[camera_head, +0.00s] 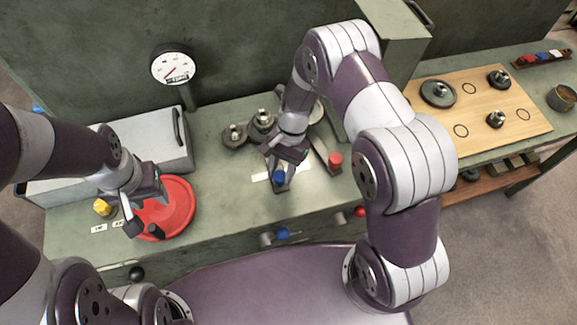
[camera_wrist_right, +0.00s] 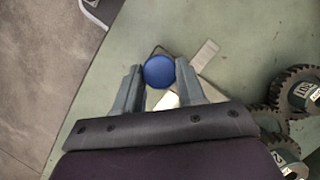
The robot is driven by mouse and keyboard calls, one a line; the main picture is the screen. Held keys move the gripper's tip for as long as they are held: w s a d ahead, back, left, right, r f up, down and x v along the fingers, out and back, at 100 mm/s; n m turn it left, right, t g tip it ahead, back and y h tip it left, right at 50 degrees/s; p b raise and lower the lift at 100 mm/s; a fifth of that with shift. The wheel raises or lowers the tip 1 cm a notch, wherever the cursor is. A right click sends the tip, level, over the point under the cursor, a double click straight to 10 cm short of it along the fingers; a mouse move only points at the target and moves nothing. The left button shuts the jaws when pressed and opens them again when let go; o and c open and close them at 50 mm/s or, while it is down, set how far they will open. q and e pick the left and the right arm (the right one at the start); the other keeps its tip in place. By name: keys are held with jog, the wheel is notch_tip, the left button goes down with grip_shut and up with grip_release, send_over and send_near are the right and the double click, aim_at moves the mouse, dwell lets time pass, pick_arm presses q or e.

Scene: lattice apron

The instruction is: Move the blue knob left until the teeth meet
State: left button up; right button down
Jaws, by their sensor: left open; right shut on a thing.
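The blue knob (camera_head: 280,177) stands on the bench near its front edge, by a pale strip. In the right wrist view the blue knob (camera_wrist_right: 159,71) sits between the fingertips. My right gripper (camera_head: 279,172) is shut on it. Dark toothed gears (camera_head: 262,120) stand behind and left of the gripper in the head view. Gears (camera_wrist_right: 298,92) also show at the right edge of the wrist view. Whether their teeth touch cannot be told, as my arm covers part of that area. My left gripper (camera_head: 146,215) is open over the red round wheel (camera_head: 180,205).
A red knob (camera_head: 335,159) is on a lever right of my right gripper. A dial gauge (camera_head: 173,66) stands behind. A grey box (camera_head: 150,141) and yellow knob (camera_head: 103,207) are at left. A wooden board (camera_head: 470,133) with dark gears lies at right, beyond my right arm.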

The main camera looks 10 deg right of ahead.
jog(key=c, duration=1)
grip_release()
jog(key=o, duration=0.3)
jog(key=shift+s+a+r, duration=0.1)
jog(key=shift+a, duration=0.1)
jog(key=shift+r, duration=0.25)
jog(key=p+v, duration=0.2)
jog(key=v, duration=1)
jog(key=shift+r, duration=0.1)
